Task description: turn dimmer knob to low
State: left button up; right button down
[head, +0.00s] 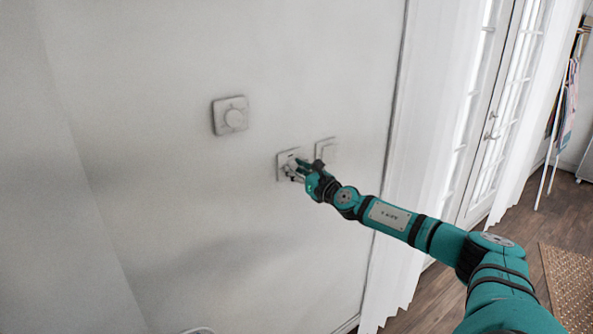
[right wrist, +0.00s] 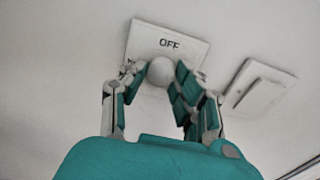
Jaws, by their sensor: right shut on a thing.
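The dimmer knob (right wrist: 161,71) is a pale round knob on a square white wall plate (right wrist: 143,40) marked "OFF" along its upper part in the right wrist view. In the head view the plate (head: 283,159) is partly covered by my gripper, and the knob is mostly hidden. My right gripper (right wrist: 160,78) has its fingers on either side of the knob and is shut on it; it also shows in the head view (head: 293,170). I cannot read a pointer mark on the knob. My left gripper is not in view.
A second plate with a round dial (head: 234,117) is on the wall, up and left. A rocker switch plate (right wrist: 259,88) is close on the right of the dimmer. White curtains (head: 438,130) and a glazed door stand further right.

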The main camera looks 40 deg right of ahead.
jog(key=c, duration=1)
grip_release()
jog(key=s+a, duration=0.1)
jog(key=s, duration=1)
jog(key=shift+s, duration=0.4)
jog(key=shift+a, duration=0.1)
jog(key=shift+f, duration=0.1)
